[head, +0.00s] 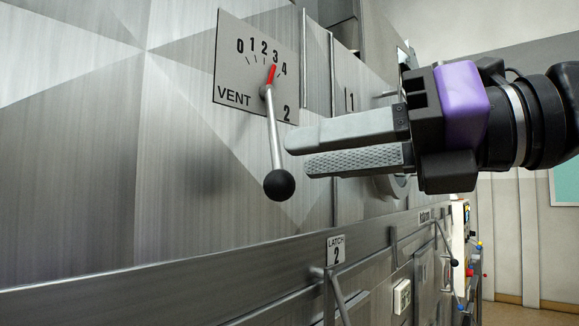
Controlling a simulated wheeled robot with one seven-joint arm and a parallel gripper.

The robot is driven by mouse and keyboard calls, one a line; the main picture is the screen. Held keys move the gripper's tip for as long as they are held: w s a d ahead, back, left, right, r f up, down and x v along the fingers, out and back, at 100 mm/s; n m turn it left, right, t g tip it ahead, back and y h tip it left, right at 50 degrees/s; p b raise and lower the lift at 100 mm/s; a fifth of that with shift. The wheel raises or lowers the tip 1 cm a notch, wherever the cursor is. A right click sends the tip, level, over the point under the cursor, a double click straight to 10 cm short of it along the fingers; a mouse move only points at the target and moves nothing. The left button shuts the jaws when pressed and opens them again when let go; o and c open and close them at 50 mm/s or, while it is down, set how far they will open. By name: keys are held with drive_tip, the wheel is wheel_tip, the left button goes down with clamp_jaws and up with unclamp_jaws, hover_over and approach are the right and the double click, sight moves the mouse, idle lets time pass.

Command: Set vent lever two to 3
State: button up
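The vent lever two (275,145) is a metal rod with a black ball knob (279,185), hanging down from its pivot on the dial plate. The plate (228,75) reads VENT and 2, with a scale from 0 to 4. The lever's red pointer (272,74) points at about the 3 mark. My gripper (298,152) is to the right of the lever, its fingertips pointing left toward the rod. Its fingers are apart, with the lower finger's textured inner pad showing. No clear contact with the lever shows, and nothing is seen between the fingers.
A brushed metal wall carries the plate. A ledge (150,275) runs below it, with a latch labelled LATCH 2 (336,250) under it. Free room lies left of the lever.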

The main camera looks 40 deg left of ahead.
drive_tip(key=d, duration=0.2)
drive_tip(key=shift+w+d+r, duration=0.15)
drive_tip(key=shift+w+d, duration=0.05)
drive_tip(key=shift+d, duration=0.1)
idle(0.3)
